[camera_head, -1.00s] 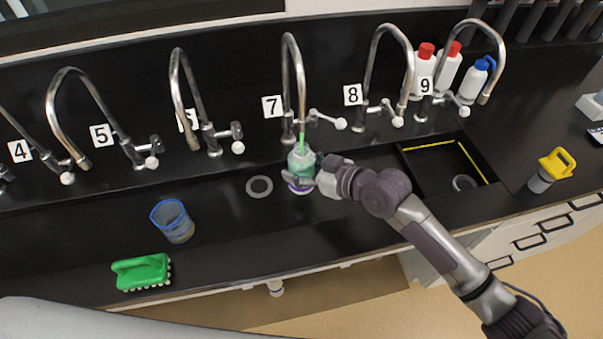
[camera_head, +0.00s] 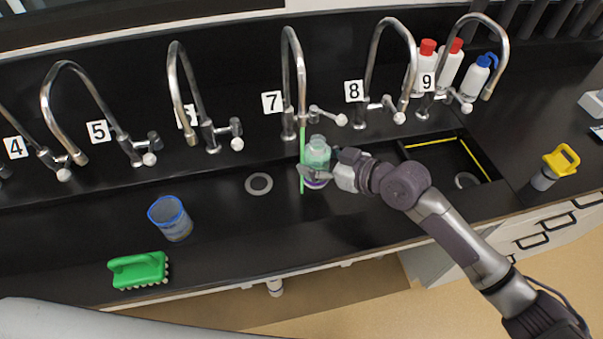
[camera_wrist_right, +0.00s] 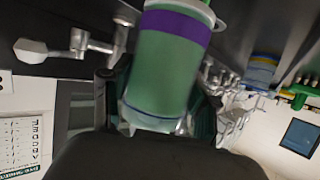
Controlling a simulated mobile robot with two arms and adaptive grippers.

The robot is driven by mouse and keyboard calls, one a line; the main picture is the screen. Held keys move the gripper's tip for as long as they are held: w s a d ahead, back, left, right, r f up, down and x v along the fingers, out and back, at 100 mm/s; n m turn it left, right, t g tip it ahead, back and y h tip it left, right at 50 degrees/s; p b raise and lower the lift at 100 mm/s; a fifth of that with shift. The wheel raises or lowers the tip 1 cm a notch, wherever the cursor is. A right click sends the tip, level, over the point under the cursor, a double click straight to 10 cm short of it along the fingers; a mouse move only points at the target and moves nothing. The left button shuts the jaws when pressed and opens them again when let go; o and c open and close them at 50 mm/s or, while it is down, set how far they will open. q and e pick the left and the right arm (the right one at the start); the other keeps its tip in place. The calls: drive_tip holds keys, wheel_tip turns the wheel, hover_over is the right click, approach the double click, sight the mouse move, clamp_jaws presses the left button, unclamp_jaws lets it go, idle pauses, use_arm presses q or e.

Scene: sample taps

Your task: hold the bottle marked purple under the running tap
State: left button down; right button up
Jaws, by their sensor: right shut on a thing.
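The bottle marked purple (camera_head: 317,156) is upright over the sink trough, with green liquid inside. In the right wrist view its purple band (camera_wrist_right: 178,27) and green body (camera_wrist_right: 161,72) fill the middle. My right gripper (camera_head: 322,176) is shut on this bottle, around its lower part. The tap numbered 7 (camera_head: 288,80) is running. Its thin green stream (camera_head: 302,170) falls just left of the bottle and passes down beside it toward the trough; the bottle's mouth is to the right of the stream. My left gripper is not in view.
Taps 8 (camera_head: 369,75) and 9 (camera_head: 449,60) stand to the right, others to the left. A blue-rimmed beaker (camera_head: 172,222) and a green brush (camera_head: 138,270) are at the left. A round drain (camera_head: 259,184) lies left of the bottle.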

drive_tip(key=shift+w+d+b, duration=0.15)
drive_tip(key=shift+d+b, duration=0.05)
drive_tip(key=shift+d, duration=0.3)
drive_tip(key=shift+w+d+b, duration=0.15)
drive_tip(key=shift+d, duration=0.35)
drive_tip(key=w+d+r+b, duration=0.2)
drive_tip(key=d+r, duration=0.1)
drive_tip(key=d, duration=0.3)
drive_tip(key=shift+d, duration=0.4)
drive_tip(key=shift+w, duration=0.1)
